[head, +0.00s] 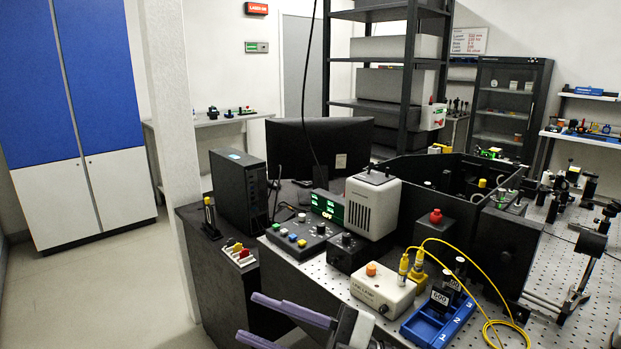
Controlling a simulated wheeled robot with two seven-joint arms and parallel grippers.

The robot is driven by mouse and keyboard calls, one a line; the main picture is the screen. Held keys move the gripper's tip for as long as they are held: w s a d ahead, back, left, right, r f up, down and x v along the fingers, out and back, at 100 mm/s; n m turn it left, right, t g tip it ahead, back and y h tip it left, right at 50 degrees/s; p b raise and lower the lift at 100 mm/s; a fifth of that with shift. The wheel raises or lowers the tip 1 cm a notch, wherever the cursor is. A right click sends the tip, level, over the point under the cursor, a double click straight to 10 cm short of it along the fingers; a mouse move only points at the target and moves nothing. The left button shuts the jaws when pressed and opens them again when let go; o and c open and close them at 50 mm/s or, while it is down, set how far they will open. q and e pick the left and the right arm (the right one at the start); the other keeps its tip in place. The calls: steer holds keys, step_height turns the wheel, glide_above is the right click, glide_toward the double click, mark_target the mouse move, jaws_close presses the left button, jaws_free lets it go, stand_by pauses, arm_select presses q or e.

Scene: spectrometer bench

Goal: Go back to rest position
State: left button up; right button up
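My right gripper (248,316) is at the bottom centre, in front of the bench's near edge. Its two purple-grey fingers point left and stand apart with nothing between them. My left gripper is not in view. A blue tray (413,330) with white slot numbers lies on the perforated bench to the right of the gripper. Black blocks, one labelled 600 (439,297), stand in or at the tray. A white box with an orange knob (371,268) sits behind the gripper, apart from it.
A control panel (300,238), a beige housing (372,206) and a yellow cable (488,325) crowd the bench. A black computer tower (238,190) and monitor (320,146) stand behind. A white post (172,130) rises at left. The floor (95,290) at left is clear.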

steer(key=s+d+f+m+t+h, duration=0.1)
steer(key=d+f+m+t+h, duration=0.55)
steer(key=f+m, duration=0.4)
steer(key=d+f+m+t+h, duration=0.5)
steer(key=d+f+m+h, duration=0.35)
steer(key=f, duration=0.25)
steer(key=s+d+f+m+g+h, duration=0.1)
steer(key=s+d+f+m+g, duration=0.1)
steer(key=s+f, duration=0.6)
steer(key=s+d+f+m+g+h, duration=0.2)
steer(key=s+d+f+g, duration=0.3)
steer(key=s+f, duration=0.3)
steer(key=s+d, duration=0.1)
steer(key=s, duration=0.1)
steer(key=shift+s+d+f+m+h, duration=0.15)
steer(key=shift+s+f+m+h, duration=0.1)
steer(key=shift+s+m+h, duration=0.05)
